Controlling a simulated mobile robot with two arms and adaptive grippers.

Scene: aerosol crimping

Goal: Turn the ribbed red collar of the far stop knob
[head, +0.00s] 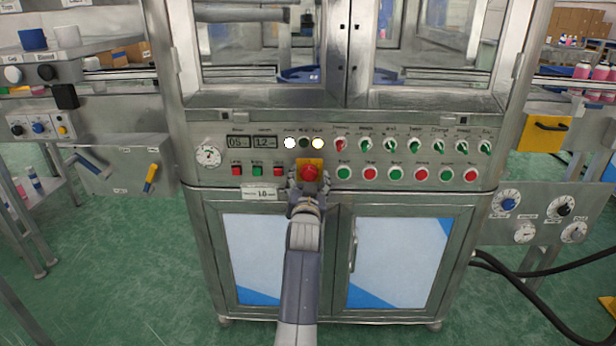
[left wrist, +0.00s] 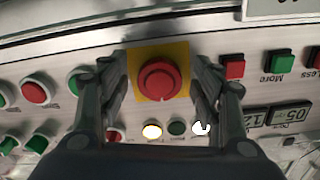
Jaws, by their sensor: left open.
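The red stop knob (head: 310,173) sits on a yellow square plate on the sloped front panel of the steel machine. It also shows in the left wrist view (left wrist: 159,80), large and near the middle, with a round red cap. The ribs of its collar are too small to make out. My left gripper (head: 309,184) is at the knob and open. In the left wrist view its two dark fingers (left wrist: 159,70) stand on either side of the knob, with yellow plate showing between knob and fingers. My right gripper is not in view.
Square red and green buttons (head: 257,169) lie left of the knob, round ones (head: 344,173) right of it. Lamps (head: 304,142) and a display (head: 252,142) are above. A black hose (head: 520,272) runs at right. Green floor (head: 120,270) is open at left.

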